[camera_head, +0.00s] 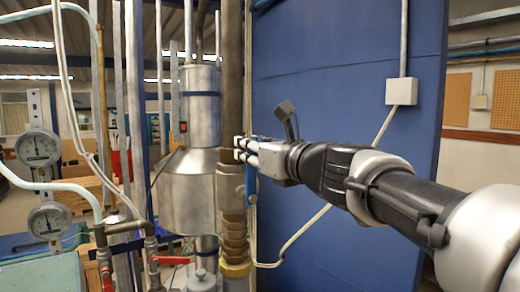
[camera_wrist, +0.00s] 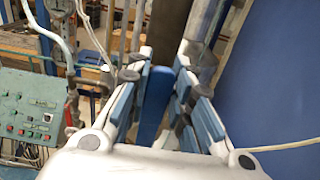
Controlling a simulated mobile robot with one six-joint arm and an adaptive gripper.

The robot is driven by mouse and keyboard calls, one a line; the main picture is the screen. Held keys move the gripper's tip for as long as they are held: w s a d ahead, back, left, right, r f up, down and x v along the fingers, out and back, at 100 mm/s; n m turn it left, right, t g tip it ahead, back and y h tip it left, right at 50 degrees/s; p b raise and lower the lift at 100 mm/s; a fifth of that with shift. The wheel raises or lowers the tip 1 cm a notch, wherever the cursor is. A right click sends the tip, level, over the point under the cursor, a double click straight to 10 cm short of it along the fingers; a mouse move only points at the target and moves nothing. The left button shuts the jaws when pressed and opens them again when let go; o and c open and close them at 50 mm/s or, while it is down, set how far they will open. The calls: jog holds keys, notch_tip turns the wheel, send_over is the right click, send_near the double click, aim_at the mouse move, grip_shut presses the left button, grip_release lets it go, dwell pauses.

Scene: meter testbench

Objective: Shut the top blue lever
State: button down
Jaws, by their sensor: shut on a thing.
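The blue lever (camera_head: 250,181) hangs roughly upright on the brass and steel pipe, in the middle of the head view. It also shows in the wrist view (camera_wrist: 154,97), standing between my fingers. My gripper (camera_head: 243,150) reaches in from the right at the lever's upper part and is shut on it. In the wrist view my gripper (camera_wrist: 166,62) has its two blue-padded fingers on either side of the lever. The lever's upper end and its pivot are hidden behind the fingers in the head view.
A blue panel (camera_head: 340,120) stands close behind my arm. A large metal cylinder (camera_head: 187,190) is left of the pipe. Two dial gauges (camera_head: 40,148) and red-handled valves (camera_head: 172,260) are at the left. A green control box (camera_wrist: 32,112) shows in the wrist view.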

jog(key=shift+a, duration=0.1)
jog(key=s+a+f+n+b, duration=0.6)
jog(key=f+n+b, duration=0.5)
jog(key=n+b, duration=0.7)
jog(key=shift+a, duration=1.35)
jog(key=c, duration=1.4)
grip_release()
jog(key=shift+s+d+r, duration=0.1)
